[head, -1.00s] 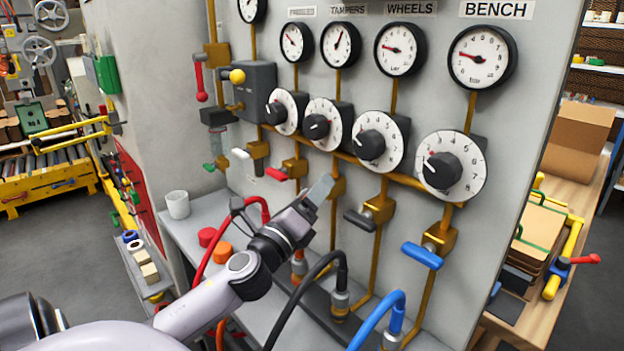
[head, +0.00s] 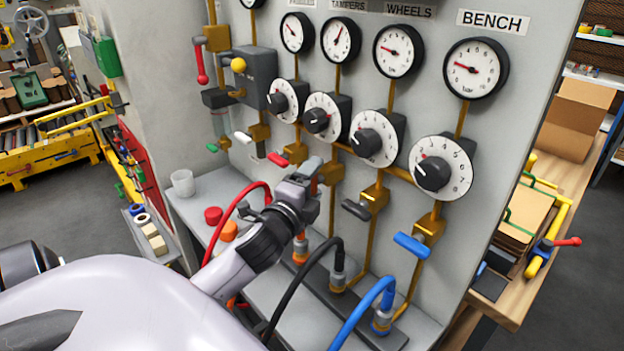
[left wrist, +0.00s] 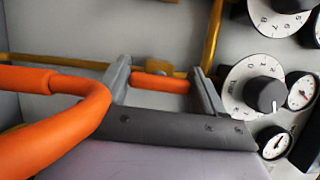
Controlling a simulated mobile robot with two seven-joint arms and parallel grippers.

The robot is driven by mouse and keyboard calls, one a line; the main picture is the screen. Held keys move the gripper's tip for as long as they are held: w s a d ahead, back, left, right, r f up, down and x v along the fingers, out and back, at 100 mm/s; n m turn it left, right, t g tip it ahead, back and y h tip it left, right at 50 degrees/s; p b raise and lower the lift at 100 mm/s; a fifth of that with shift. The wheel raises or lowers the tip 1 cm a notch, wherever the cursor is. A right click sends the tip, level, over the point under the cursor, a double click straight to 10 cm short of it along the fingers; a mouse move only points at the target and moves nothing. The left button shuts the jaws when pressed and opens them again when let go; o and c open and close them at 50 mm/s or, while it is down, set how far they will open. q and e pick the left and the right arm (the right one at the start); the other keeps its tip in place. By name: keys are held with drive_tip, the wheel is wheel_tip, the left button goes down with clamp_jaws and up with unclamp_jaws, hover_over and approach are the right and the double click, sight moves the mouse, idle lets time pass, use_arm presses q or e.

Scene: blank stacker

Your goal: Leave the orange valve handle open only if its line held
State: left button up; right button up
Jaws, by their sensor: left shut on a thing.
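The orange valve handle (left wrist: 160,83) shows in the left wrist view between the two fingers of my left gripper (left wrist: 163,80), which is shut on it. There the handle lies roughly along the brass drop pipe (left wrist: 60,62) behind it. In the head view my left gripper (head: 310,172) is at the valve under the TAMPERS column and hides the handle. The TAMPERS gauge (head: 341,40) has its needle pointing up and slightly right. Its white dial (head: 322,119) is below. The orange hose (left wrist: 60,100) crosses close to the gripper. My right gripper is not in view.
Black (head: 357,209) and blue (head: 412,246) handles sit right of my gripper, and a red handle (head: 277,159) on the left. Red (head: 244,205), black (head: 312,272) and blue (head: 362,308) hoses rise in front of the panel. A white cup (head: 183,183) stands on the ledge.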

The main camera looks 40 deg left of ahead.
use_arm(q)
drive_tip(key=shift+n, duration=0.3)
drive_tip(key=o, duration=1)
drive_tip(key=shift+c, duration=0.2)
drive_tip(key=b+v, duration=0.1)
drive_tip(key=v, duration=0.6)
drive_tip(key=shift+s+r, duration=0.1)
